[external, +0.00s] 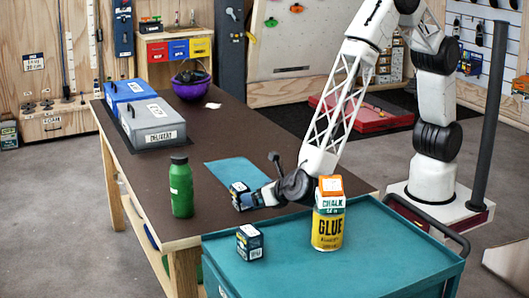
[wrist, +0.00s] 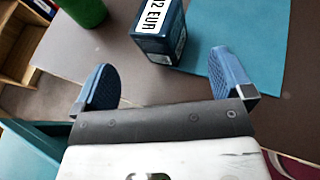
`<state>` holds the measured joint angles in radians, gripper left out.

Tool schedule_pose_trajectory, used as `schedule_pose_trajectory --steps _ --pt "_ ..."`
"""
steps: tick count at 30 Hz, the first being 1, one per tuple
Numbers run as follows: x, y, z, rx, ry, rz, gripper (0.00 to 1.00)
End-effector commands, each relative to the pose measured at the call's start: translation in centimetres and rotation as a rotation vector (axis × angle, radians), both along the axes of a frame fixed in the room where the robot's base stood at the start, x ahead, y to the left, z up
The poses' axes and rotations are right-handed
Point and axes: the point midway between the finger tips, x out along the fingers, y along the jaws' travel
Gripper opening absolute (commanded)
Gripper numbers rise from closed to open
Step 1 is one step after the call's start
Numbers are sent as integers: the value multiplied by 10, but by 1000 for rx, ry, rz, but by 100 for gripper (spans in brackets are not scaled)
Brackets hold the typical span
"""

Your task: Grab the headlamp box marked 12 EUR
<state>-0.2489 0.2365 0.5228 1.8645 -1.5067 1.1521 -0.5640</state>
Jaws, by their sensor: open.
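A small dark blue box (wrist: 150,47) stands on the brown table just ahead of the gap between my fingers. In the external view this box (external: 237,188) is at the tip of my gripper, near the teal mat. My gripper (wrist: 165,78) is open and empty, with one blue finger on either side of the box's line. It also shows low over the table in the external view (external: 247,200). A similar dark box (external: 250,243) stands on the teal cart.
A green bottle (external: 181,188) stands left of my gripper. The teal mat (external: 238,172) lies behind it. The teal cart (external: 300,275) carries a yellow glue can (external: 327,230) with a chalk box (external: 330,192) on top. Grey (external: 152,123) and blue bins and a purple bowl (external: 190,88) are farther back.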

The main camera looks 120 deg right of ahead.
Motion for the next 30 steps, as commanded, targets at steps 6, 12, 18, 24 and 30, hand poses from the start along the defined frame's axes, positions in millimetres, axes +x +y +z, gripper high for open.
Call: schedule_pose_trajectory --steps 6,12,18,24,30 --pt "6 -14 -7 0 1 -2 98" --pt "8 -19 -8 0 0 -1 98" --pt "8 -19 -8 0 0 -1 98" --pt "10 -25 -11 1 1 -1 98" --pt "17 -42 -17 1 1 -2 98"
